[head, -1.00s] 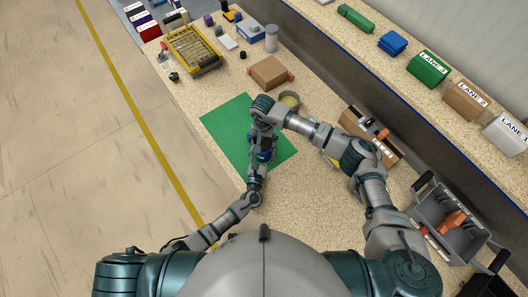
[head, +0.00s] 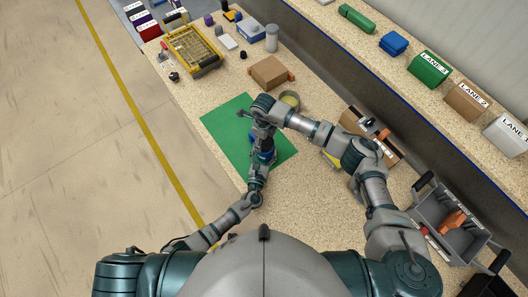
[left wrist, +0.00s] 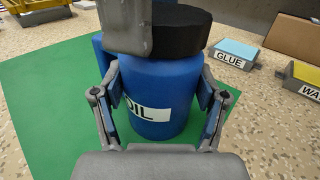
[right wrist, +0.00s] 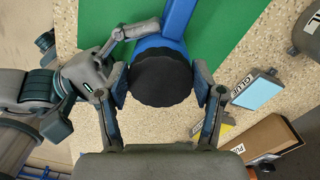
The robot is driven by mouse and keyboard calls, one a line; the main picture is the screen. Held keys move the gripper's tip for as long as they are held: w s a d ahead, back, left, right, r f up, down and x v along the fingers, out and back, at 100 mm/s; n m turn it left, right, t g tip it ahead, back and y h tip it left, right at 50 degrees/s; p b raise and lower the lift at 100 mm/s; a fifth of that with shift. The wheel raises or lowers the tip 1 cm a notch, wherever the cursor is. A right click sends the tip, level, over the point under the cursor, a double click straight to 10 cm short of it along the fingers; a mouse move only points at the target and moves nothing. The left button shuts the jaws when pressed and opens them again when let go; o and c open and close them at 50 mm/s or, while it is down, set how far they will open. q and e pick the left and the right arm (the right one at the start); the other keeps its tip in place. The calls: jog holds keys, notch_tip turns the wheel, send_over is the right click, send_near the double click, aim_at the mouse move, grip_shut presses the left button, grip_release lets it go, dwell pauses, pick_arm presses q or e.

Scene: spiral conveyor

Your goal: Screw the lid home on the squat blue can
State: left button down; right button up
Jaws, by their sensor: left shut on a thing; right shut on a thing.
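The squat blue can (left wrist: 160,85) has a white label reading "OIL" and stands upright over the green mat (left wrist: 40,110). A black ridged lid (right wrist: 160,78) sits on its top; the left wrist view shows the lid's side (left wrist: 182,32), partly hidden by a grey part. I cannot tell whether a gap remains under it. My left gripper (left wrist: 160,108) is shut on the can's body from both sides. My right gripper (right wrist: 162,88) is shut on the lid from above. In the head view my arms mostly hide the can (head: 266,156).
A box labelled "GLUE" (left wrist: 234,52) and a yellow-sided box (left wrist: 302,78) lie beside the mat. A cardboard box (head: 269,72) and a round container (head: 290,99) stand beyond it. A grey tote (head: 448,225) stands at right. The mat's left part is clear.

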pick_arm(q)
jog(key=shift+s+d, duration=0.1)
jog(key=shift+d, duration=0.05)
pick_arm(e)
jog(key=m, duration=0.5)
jog(key=shift+w+d+m, duration=0.1)
jog(key=shift+d+m, duration=0.15)
jog(key=shift+m, duration=0.05)
jog(key=m, duration=0.5)
jog(key=shift+d, duration=0.1)
jog(key=o, duration=1.3)
jog(key=shift+s, duration=0.2)
pick_arm(q)
jog(key=shift+a, duration=0.2)
pick_arm(e)
jog(key=shift+o, duration=0.2)
jog(key=shift+w+r, duration=0.1)
jog(key=shift+r, duration=0.4)
notch_tip(320, 180, up, 11)
jog(key=shift+f, duration=0.1)
